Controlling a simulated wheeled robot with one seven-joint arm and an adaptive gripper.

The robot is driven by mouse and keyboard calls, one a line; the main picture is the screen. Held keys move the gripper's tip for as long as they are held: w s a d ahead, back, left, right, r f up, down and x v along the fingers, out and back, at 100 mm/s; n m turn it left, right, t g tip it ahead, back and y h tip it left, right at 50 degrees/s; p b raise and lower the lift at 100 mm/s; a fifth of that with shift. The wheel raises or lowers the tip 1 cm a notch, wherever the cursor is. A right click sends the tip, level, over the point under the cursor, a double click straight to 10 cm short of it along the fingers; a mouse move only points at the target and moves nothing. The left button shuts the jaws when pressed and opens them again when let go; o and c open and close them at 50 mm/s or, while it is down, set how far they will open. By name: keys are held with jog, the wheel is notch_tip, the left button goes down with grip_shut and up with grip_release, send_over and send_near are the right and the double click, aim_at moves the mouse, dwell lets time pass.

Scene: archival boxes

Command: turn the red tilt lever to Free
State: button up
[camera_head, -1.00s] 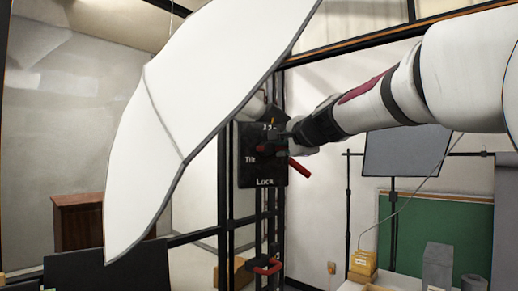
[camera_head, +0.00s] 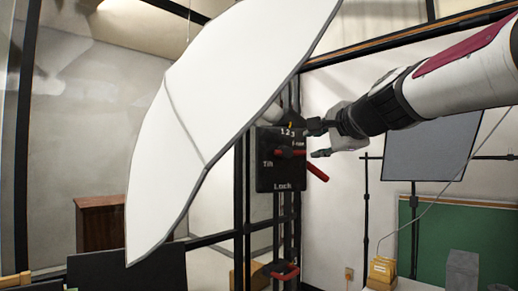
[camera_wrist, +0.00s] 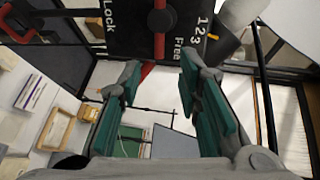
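The red tilt lever (camera_head: 291,152) is on a black panel (camera_head: 266,176) marked Tilt, Lock, Free and 1 2 3. In the head view it lies roughly level, its right end just under the word Free. My gripper (camera_head: 318,141) is just right of the panel, apart from the lever. It also shows in the wrist view (camera_wrist: 160,78), its green-padded fingers spread with nothing held.
A second red handle (camera_head: 317,172) slants out from behind the panel's right edge. A large white reflector (camera_head: 215,95) hangs close on the left. A red-handled clamp (camera_head: 283,271) is lower on the stand. Free room lies right of the panel.

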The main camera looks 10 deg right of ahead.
jog(key=shift+v, duration=1.1)
